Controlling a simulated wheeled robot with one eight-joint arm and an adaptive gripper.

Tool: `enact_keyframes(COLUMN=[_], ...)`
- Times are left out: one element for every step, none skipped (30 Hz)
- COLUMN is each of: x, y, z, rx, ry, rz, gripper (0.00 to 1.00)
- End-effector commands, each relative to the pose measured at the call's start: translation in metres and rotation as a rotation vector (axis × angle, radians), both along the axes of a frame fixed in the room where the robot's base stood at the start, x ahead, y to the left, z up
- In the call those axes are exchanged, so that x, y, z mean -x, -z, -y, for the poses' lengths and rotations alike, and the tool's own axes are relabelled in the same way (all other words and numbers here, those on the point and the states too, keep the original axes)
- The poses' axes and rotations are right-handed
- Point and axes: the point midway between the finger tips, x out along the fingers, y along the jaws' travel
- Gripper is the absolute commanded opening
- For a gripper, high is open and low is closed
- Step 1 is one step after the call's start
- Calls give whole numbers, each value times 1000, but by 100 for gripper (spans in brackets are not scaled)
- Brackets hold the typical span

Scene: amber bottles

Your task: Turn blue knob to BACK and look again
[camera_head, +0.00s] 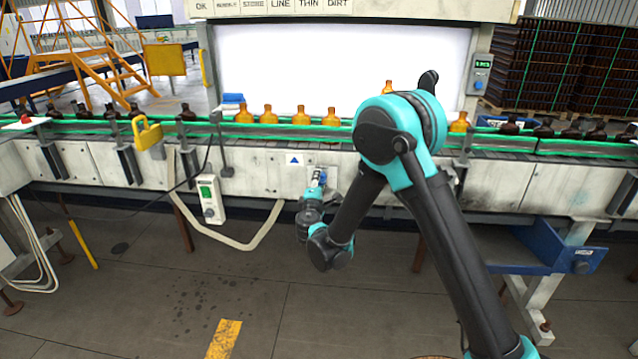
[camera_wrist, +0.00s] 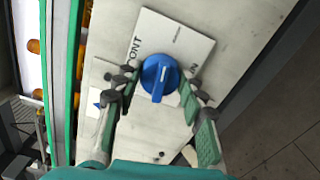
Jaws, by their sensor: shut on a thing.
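The blue knob (camera_wrist: 158,78) sits on a pale label plate (camera_wrist: 185,40) on the conveyor's side panel. A pale line runs roughly up and down across the knob in the wrist view. Letters ending in "ONT" show left of the knob; the lettering on the right is partly hidden by a finger. My gripper (camera_wrist: 160,88) has one finger on each side of the knob and is shut on it. In the head view my gripper (camera_head: 319,182) reaches the panel below the belt; the knob is mostly hidden there.
Several amber bottles (camera_head: 300,115) stand on the conveyor before a bright white screen (camera_head: 300,65). Green rails (camera_head: 90,127) run along the belt. A grey-white switch box (camera_head: 209,199) with a cable hangs left of my gripper. A blue bracket (camera_head: 560,245) juts out at right.

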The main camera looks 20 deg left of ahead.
Motion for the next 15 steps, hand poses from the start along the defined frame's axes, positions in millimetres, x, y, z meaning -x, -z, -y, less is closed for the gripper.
enact_keyframes(x=[1,1,1,1,1,1,1,1,1,1,1,1,1,1,1], y=[1,1,1,1,1,1,1,1,1,1,1,1,1,1,1], z=[1,1,1,1,1,1,1,1,1,1,1,1,1,1,1], rx=[-29,-46,-69,-83,-98,-113,-126,-136,-148,-156,-163,-171,-176,-180,-185], ry=[0,0,0,0,0,0,0,0,0,0,0,0,0,0,0], rz=[-9,-13,-19,-22,-26,-29,-32,-35,-38,-40,-41,-43,-44,-45,-47], gripper=[11,11,11,11,11,11,11,11,11,11,11,11,11,11,11])
